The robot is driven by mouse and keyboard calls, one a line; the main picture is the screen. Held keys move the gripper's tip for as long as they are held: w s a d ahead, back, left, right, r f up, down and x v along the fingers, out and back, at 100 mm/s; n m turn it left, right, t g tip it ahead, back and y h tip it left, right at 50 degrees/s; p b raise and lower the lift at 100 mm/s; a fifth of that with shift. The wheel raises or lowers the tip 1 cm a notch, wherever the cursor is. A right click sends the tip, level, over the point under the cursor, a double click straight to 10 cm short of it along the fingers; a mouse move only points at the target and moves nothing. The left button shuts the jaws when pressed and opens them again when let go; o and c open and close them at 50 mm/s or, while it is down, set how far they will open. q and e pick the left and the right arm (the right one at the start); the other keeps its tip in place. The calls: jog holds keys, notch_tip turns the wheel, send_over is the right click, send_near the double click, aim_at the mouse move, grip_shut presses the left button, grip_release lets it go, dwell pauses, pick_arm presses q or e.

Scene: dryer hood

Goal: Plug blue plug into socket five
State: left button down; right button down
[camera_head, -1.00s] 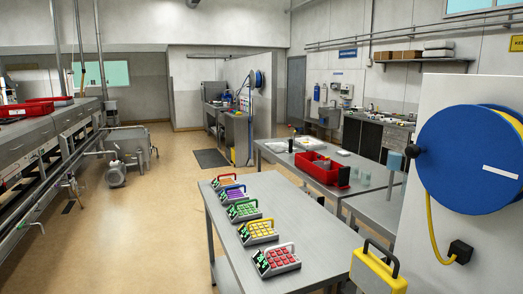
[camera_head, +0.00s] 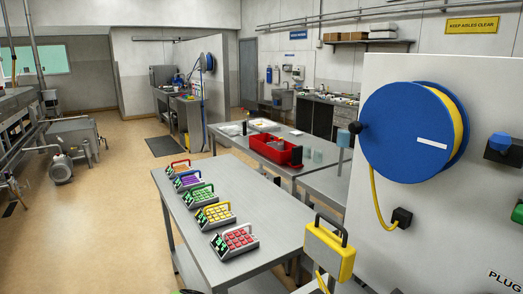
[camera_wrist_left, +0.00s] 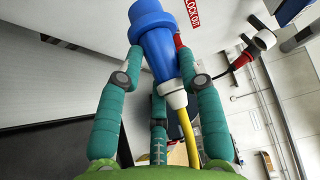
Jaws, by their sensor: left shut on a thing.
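The blue plug (camera_wrist_left: 160,52) is in the left wrist view, with a pale collar and a yellow cable leaving its lower end. My left gripper (camera_wrist_left: 166,68) has its teal fingers closed around the plug's body. In the head view, a blue fitting (camera_head: 503,146) on a dark mount shows at the right edge of the pale panel. Part of a green fitting (camera_head: 518,213) is cut off below it. No number five is readable, so I cannot tell which socket is which. My right gripper is not in view.
The pale panel (camera_head: 430,200) carries a big blue reel (camera_head: 405,135) with yellow cable. A yellow box (camera_head: 329,250) with a dark handle stands in front. A steel table (camera_head: 270,205) holds several coloured keypad units. Open floor (camera_head: 100,230) lies left.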

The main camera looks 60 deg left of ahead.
pick_arm(q)
jog(key=s+d+b+v, duration=0.1)
jog(key=b+v, duration=0.4)
jog(key=v, duration=0.4)
jog(key=shift+s, duration=0.25)
jog(key=shift+d, duration=0.1)
